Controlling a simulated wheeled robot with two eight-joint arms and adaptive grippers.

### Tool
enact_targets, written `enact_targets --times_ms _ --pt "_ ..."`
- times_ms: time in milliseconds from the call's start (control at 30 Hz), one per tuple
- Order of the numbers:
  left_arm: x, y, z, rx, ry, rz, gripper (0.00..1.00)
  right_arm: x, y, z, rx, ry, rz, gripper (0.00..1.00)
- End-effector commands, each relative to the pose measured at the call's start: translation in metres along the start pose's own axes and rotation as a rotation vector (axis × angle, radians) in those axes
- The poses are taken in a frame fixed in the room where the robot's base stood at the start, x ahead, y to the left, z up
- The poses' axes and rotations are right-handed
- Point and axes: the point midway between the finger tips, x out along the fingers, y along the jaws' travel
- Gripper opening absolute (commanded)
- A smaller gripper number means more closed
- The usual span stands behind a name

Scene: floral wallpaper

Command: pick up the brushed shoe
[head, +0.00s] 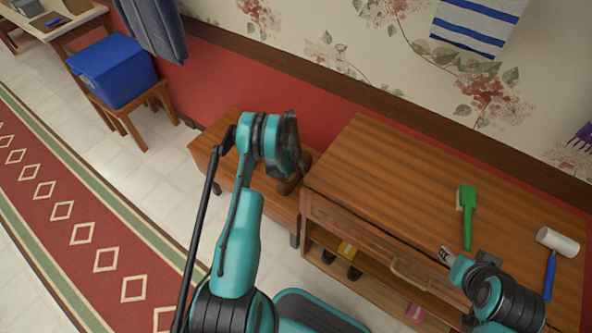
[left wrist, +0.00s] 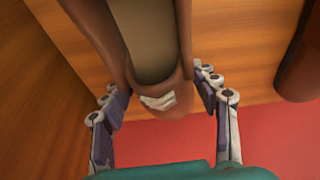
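A brown shoe (left wrist: 166,105) with a pale patch inside its heel fills the middle of the left wrist view. The left gripper's fingers (left wrist: 163,90) stand on both sides of its heel, close against it; whether they press on it is unclear. In the head view brown footwear (head: 289,185) shows on the low wooden bench (head: 265,200), mostly hidden by my left wrist and gripper (head: 290,160). A second brown shoe (left wrist: 305,65) is partly seen at the right of the wrist view. My right gripper (head: 447,254) is over the cabinet's front edge, its opening unclear.
The wooden cabinet (head: 400,165) right of the bench carries a green brush (head: 467,215) and a blue-handled white roller (head: 555,245). A blue box (head: 113,70) sits on a stool at left.

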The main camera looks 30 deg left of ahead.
Motion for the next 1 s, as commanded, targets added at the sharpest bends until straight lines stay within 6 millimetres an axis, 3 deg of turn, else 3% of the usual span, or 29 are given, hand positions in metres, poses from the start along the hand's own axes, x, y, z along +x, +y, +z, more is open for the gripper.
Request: enact_targets --times_ms 33,100,433,800,1000 --pt "0.001 0.0 0.0 0.001 0.0 -0.001 0.34 0.0 0.0 0.0 0.0 0.0 0.0 0.43" --pt "0.001 0.0 0.0 0.001 0.0 -0.001 0.2 0.0 0.0 0.0 0.0 0.0 0.0 0.43" --pt "-0.007 0.0 -0.003 0.001 0.001 -0.001 0.2 -0.003 0.0 -0.002 0.0 0.0 0.0 0.43" --pt "-0.077 0.0 -0.024 0.001 0.001 -0.001 0.2 -0.029 0.0 -0.02 0.0 0.0 0.0 0.43" --pt "-0.094 0.0 -0.029 0.001 0.001 -0.001 0.2 -0.033 0.0 -0.024 0.0 0.0 0.0 0.43"
